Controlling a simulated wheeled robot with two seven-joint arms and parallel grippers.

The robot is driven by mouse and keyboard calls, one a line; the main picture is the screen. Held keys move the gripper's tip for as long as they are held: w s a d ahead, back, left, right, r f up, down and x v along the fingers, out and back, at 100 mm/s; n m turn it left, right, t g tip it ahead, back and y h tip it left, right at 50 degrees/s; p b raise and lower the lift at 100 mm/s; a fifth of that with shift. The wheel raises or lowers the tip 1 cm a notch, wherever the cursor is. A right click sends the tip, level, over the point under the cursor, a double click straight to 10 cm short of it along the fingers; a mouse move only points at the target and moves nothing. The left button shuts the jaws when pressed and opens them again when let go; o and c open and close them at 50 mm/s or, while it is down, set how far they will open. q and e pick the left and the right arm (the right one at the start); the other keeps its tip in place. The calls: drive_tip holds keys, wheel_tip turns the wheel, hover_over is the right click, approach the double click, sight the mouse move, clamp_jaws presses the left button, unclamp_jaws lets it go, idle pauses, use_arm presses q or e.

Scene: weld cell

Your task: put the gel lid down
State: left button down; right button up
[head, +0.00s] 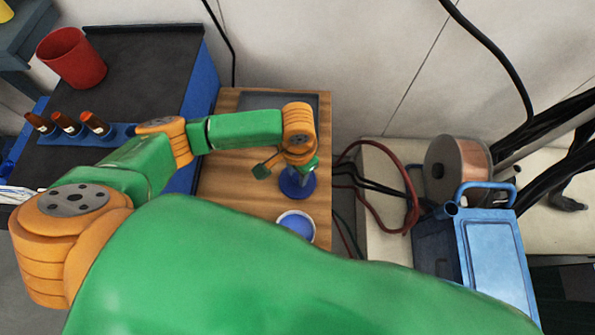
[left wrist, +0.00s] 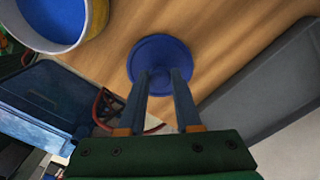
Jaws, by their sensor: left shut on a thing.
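The gel lid is a round blue disc (head: 296,187) with a knob, over the wooden table. It also shows in the left wrist view (left wrist: 151,48). My left gripper (head: 304,168) is shut on the lid's knob from above; its two fingers also show in the left wrist view (left wrist: 160,80). I cannot tell whether the lid touches the wood or hangs just above it. An open round pot with blue gel (head: 296,225) stands on the table in front of the lid, apart from it. My right gripper is not in view.
A grey tray (head: 256,101) lies at the back of the wooden table (head: 225,180). Left is a dark bench with a red bin (head: 72,58) and several brown bottles (head: 97,123). Right are cables, a copper wire spool (head: 468,160) and a blue box (head: 490,250). Bare wood surrounds the lid.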

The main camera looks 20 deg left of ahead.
use_arm(q)
drive_tip(key=c, duration=0.6)
unclamp_jaws()
wheel_tip(320, 180, up, 12)
drive_tip(key=p, duration=0.1)
